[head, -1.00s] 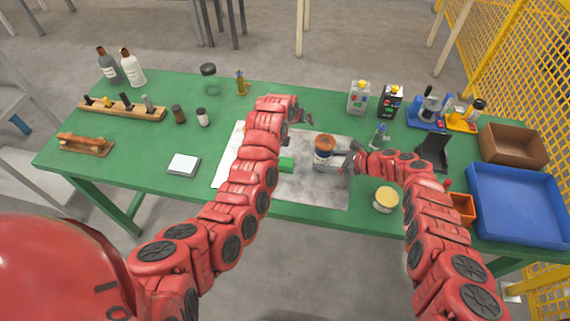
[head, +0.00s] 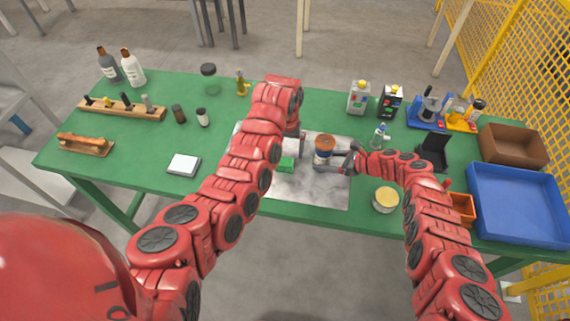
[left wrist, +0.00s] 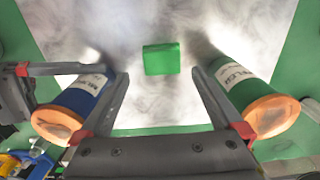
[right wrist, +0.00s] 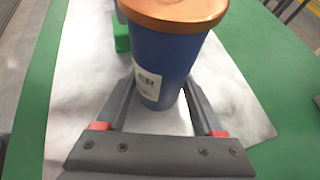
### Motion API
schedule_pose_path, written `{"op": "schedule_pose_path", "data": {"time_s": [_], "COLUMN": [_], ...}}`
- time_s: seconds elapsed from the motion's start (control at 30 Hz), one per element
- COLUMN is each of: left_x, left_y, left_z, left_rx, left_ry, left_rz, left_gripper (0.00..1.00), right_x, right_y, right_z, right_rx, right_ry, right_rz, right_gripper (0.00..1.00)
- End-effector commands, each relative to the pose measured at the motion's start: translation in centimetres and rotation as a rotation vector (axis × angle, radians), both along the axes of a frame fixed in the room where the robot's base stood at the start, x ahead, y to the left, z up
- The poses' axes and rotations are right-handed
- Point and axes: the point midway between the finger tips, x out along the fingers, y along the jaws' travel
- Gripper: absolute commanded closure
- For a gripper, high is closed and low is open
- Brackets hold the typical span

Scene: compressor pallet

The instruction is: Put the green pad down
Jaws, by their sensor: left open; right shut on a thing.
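The green pad (head: 286,164) is a small block that lies on the grey sheet in the middle of the table. It also shows in the left wrist view (left wrist: 161,59). My left gripper (left wrist: 160,76) is open and empty, with the pad just beyond and between its fingertips. My right gripper (right wrist: 163,82) is shut on a blue can (right wrist: 163,52) with a copper lid, which stands upright on the sheet (head: 310,190). In the head view this can (head: 324,153) is right of the pad.
A green can (left wrist: 240,88) with an orange lid stands close beside my left gripper, on the side opposite the blue can. A round tin (head: 386,200) is at front right, near a blue tray (head: 520,240). A white square (head: 183,165) lies left of the sheet.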

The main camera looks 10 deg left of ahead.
Motion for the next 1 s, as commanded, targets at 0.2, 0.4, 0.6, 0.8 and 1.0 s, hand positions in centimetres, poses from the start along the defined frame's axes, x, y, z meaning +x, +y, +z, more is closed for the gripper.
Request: {"op": "schedule_pose_path", "data": {"time_s": [0.2, 0.4, 0.6, 0.8, 1.0], "left_x": [-0.1, 0.1, 0.2, 0.3, 0.3], "left_y": [0.1, 0.2, 0.4, 0.4, 0.4], "left_z": [-1.4, -3.1, -5.5, -6.4, -6.4], "left_rx": [0.0, 0.0, 0.001, 0.001, 0.0], "left_ry": [0.003, 0.006, 0.004, 0.001, 0.001], "left_rz": [0.0, 0.0, -0.001, 0.001, 0.001], "left_gripper": [0.0, 0.0, 0.0, 0.0, 0.13], "right_x": [0.0, 0.0, 0.0, 0.0, 0.0], "right_y": [0.0, 0.0, 0.0, 0.0, 0.0], "right_z": [0.0, 0.0, 0.0, 0.0, 0.0], "right_rx": [0.0, 0.0, 0.0, 0.0, 0.0], "right_ry": [0.0, 0.0, 0.0, 0.0, 0.0], "right_rz": [0.0, 0.001, 0.0, 0.0, 0.0], "right_gripper": [0.62, 0.62, 0.62, 0.62, 0.62]}}
